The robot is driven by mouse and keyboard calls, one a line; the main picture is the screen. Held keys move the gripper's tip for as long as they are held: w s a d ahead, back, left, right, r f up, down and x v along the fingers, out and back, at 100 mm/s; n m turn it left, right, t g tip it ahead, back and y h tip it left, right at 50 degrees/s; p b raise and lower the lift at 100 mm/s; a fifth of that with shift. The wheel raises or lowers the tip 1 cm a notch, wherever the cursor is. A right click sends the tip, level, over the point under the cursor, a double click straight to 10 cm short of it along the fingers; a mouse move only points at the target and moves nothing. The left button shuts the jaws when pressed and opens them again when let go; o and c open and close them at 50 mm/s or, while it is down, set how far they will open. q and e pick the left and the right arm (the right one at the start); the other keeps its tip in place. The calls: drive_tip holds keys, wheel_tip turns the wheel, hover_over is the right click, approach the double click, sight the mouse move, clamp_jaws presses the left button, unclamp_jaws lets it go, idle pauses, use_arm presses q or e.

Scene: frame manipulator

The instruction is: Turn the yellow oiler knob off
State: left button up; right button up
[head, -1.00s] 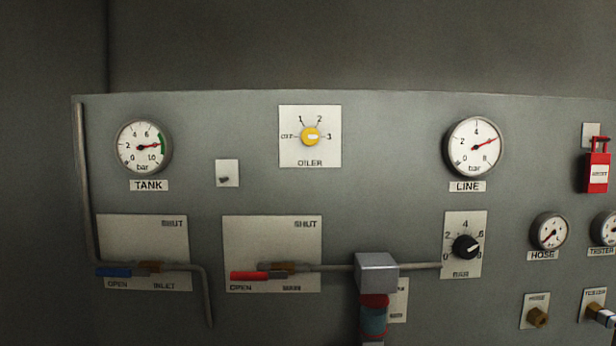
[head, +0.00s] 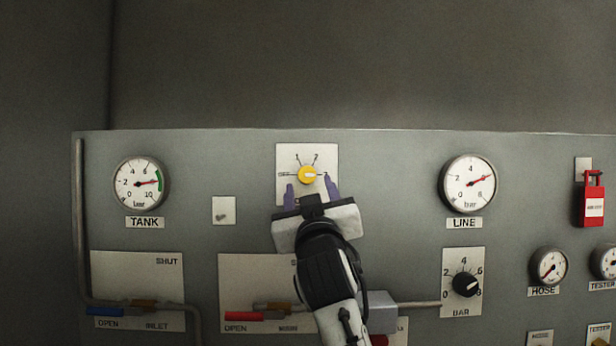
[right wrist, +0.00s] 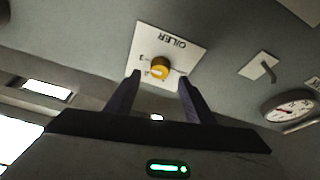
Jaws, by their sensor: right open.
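The yellow oiler knob (head: 307,174) sits on a white plate (head: 286,152) marked 1, 2 and OFF, on the grey panel. Its pale mark appears to point right, on the side away from OFF. My right gripper (head: 310,189) is open and empty, its two purple fingers pointing at the plate just below the knob, one to each side. In the right wrist view the knob (right wrist: 159,66) shows beyond and between the open fingertips, seemingly apart from them. The gripper hides the plate's lower part and its OILER label in the head view. My left gripper is not in view.
Below are a red-handled main valve (head: 244,316), a blue-handled inlet valve (head: 105,311) and a grey block (head: 378,310) behind my right arm. A small switch plate (head: 223,211) is left of the oiler plate. The black bar knob (head: 466,284) is at right.

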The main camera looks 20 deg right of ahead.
sight(307, 177)
drive_tip(key=p+x, duration=0.1)
drive_tip(key=x, duration=0.4)
drive_tip(key=c, duration=1)
